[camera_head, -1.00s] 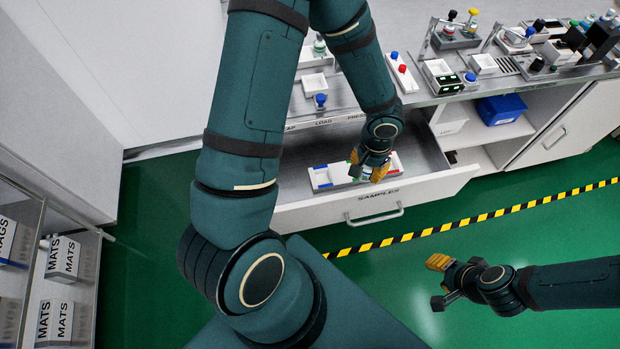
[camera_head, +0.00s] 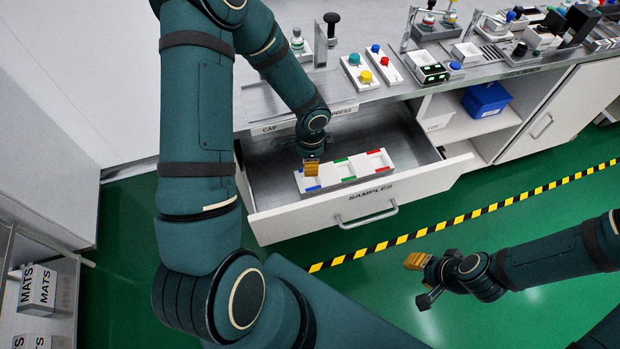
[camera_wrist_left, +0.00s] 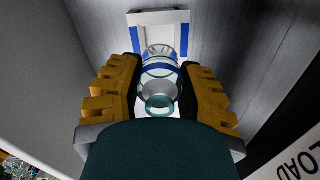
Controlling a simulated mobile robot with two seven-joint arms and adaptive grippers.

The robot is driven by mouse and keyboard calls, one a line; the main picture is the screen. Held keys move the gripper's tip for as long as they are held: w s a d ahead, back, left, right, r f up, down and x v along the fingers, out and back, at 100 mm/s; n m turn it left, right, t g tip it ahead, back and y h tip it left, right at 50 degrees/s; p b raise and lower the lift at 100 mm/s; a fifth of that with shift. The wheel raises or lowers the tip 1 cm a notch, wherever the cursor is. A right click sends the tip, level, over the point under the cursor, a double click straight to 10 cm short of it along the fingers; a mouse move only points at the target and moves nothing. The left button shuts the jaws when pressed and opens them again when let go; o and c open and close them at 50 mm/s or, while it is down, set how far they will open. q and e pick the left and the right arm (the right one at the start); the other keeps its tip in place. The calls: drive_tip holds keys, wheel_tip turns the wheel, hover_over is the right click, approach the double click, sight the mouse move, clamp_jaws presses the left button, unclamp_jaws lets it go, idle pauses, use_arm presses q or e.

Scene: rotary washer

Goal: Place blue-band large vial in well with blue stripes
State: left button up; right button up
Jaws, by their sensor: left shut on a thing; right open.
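My left gripper (camera_head: 311,168) is over the left, blue-striped end of the white sample rack (camera_head: 346,181) in the open drawer. In the left wrist view its yellow fingers (camera_wrist_left: 160,95) are shut on a clear vial with a blue band (camera_wrist_left: 158,70). The blue-striped well (camera_wrist_left: 182,17) shows just beyond the vial, in line with it. I cannot tell whether the vial's far end is inside the well. In the head view the fingers hide the vial. My right gripper (camera_head: 419,280) is open and empty above the green floor.
The rack also has green-striped and red-striped wells. The drawer (camera_head: 415,185) labelled SAMPLES is open below the counter (camera_head: 375,92). The counter holds button boxes and devices. A blue bin (camera_head: 487,99) sits on the shelf to the right.

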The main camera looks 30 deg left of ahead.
use_arm(q)
wheel_tip(320, 180, down, 7)
drive_tip(key=shift+r+b, duration=0.2)
drive_tip(key=shift+b, duration=0.75)
drive_tip(key=shift+r, duration=0.1)
drive_tip(key=o, duration=1)
drive_tip(key=shift+c, duration=0.2)
wheel_tip(320, 180, up, 12)
drive_tip(key=p, duration=0.4)
drive_tip(key=shift+d, duration=0.1)
